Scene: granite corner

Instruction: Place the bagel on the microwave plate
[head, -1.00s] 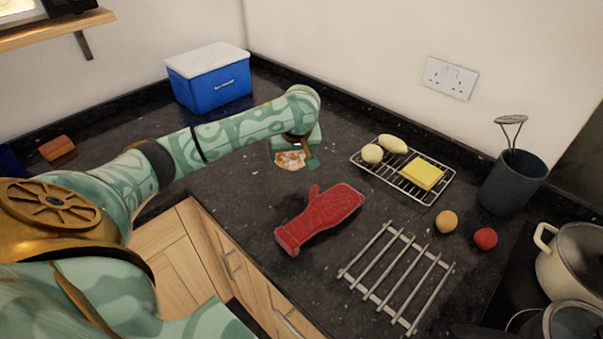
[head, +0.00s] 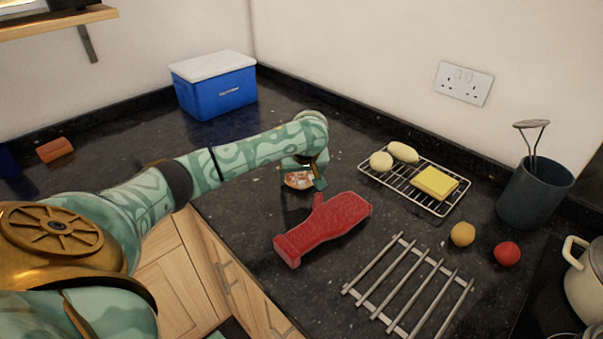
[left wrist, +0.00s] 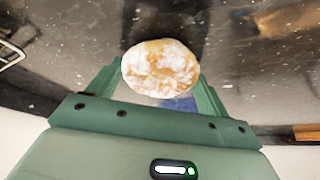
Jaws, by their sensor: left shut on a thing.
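The bagel (head: 298,180) is a round, pale-and-orange mottled piece at the end of my left arm. In the left wrist view the bagel (left wrist: 160,68) sits between the two green fingers. My left gripper (head: 304,176) is shut on it and holds it over the dark counter, behind the red oven mitt. The wrist view shows the same gripper (left wrist: 161,82) from behind, with a finger on each side of the bagel. No microwave or microwave plate is in view. My right gripper is not in view.
The red mitt (head: 325,228) lies just in front of the gripper. A wire rack (head: 410,190) holds two pale round foods and a yellow block. A metal trivet (head: 405,285) is at the front. A blue cooler (head: 216,92) stands behind. The counter left of the arm is largely clear.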

